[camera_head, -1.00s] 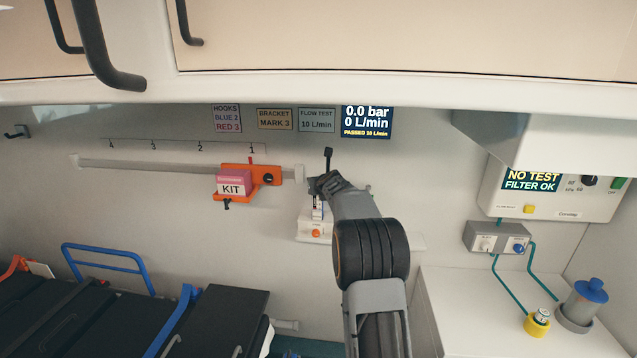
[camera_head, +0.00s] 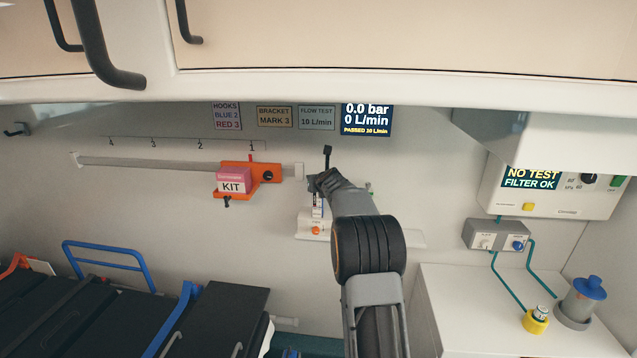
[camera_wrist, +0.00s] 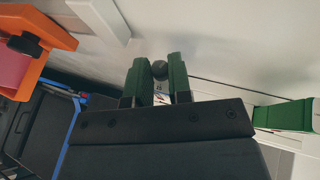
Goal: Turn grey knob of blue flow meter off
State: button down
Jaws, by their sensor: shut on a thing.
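The grey knob (camera_wrist: 159,70) shows as a small round dark grey thing between the two green fingertips of my gripper (camera_wrist: 158,76) in the wrist view. The fingers are closed on it from both sides. In the head view my gripper (camera_head: 318,181) is at the flow meter (camera_head: 317,211), whose blue-marked tube is partly visible below it; my arm hides its right side. The display (camera_head: 367,121) on the wall reads 0.0 bar, 0 L/min, with "PASSED 10 L/min" below.
An orange bracket with a pink KIT box (camera_head: 233,181) hangs on the rail (camera_head: 150,165) left of my gripper. A black lever (camera_head: 327,152) stands just above it. A green part (camera_wrist: 285,116) is at the right in the wrist view. Cabinets (camera_head: 400,40) overhang above.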

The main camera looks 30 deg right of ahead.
jog(key=shift+d+f+y+b, duration=0.15)
jog(key=shift+y+b, duration=0.15)
jog(key=shift+b, duration=0.2)
jog(key=shift+f+n+y+b, duration=0.15)
jog(key=shift+n+y+b, duration=0.35)
jog(key=shift+n+b, duration=0.3)
jog(key=shift+d+n+t+y+b, duration=0.15)
jog(key=shift+n+t+y+b, duration=0.2)
jog(key=shift+n+y, duration=0.5)
jog(key=shift+d+r+n+y+p, duration=0.1)
jog(key=shift+r+n+y+p, duration=0.35)
jog(key=shift+n+y+p, duration=0.5)
jog(key=shift+d+r+n+g+y+p, duration=0.15)
jog(key=shift+n+g+y+p, duration=0.4)
jog(key=shift+y+p, duration=0.5)
jog(key=n+y+p, duration=0.3)
jog(key=shift+f+g, duration=0.25)
jog(key=shift+g, duration=0.15)
jog(key=shift+f+y, duration=0.1)
jog(key=shift+y, duration=0.25)
